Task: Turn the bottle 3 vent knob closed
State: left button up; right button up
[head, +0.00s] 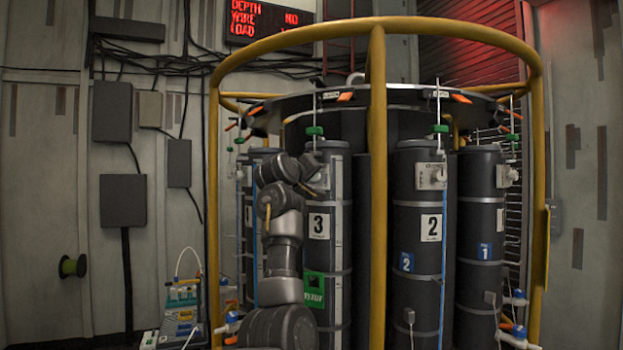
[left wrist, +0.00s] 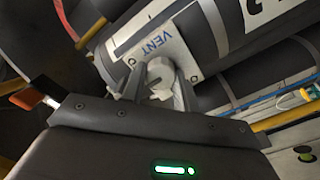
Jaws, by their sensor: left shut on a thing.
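Bottle 3 is the dark grey cylinder with a white "3" label (head: 319,226), standing in the rosette. In the left wrist view its white plate marked "VENT" (left wrist: 150,48) shows, with the pale vent knob (left wrist: 160,72) in front of it. My left gripper (left wrist: 158,84) has one finger on each side of the knob and is shut on it. In the head view my left gripper (head: 318,178) reaches the upper part of bottle 3, and my arm hides much of the bottle's left side. The knob's exact turn angle cannot be told. My right gripper is not in view.
A yellow guard frame (head: 377,200) has an upright just right of bottle 3. Bottle 2 (head: 418,270) and bottle 1 (head: 480,270) stand to the right. Green valves (head: 315,131) hang above. A small cart with containers (head: 180,310) stands at lower left.

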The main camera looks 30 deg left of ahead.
pick_arm(q)
jog(key=shift+m, duration=0.4)
jog(key=o, duration=1)
jog(key=s+b, duration=0.1)
jog(key=s, duration=0.2)
jog(key=s+d+b, duration=0.1)
jog(key=s+b, duration=0.1)
jog(key=s, duration=0.2)
jog(key=s+d+b, duration=0.1)
jog(key=s+b, duration=0.1)
jog(key=s, duration=0.1)
jog(key=shift+s, duration=0.35)
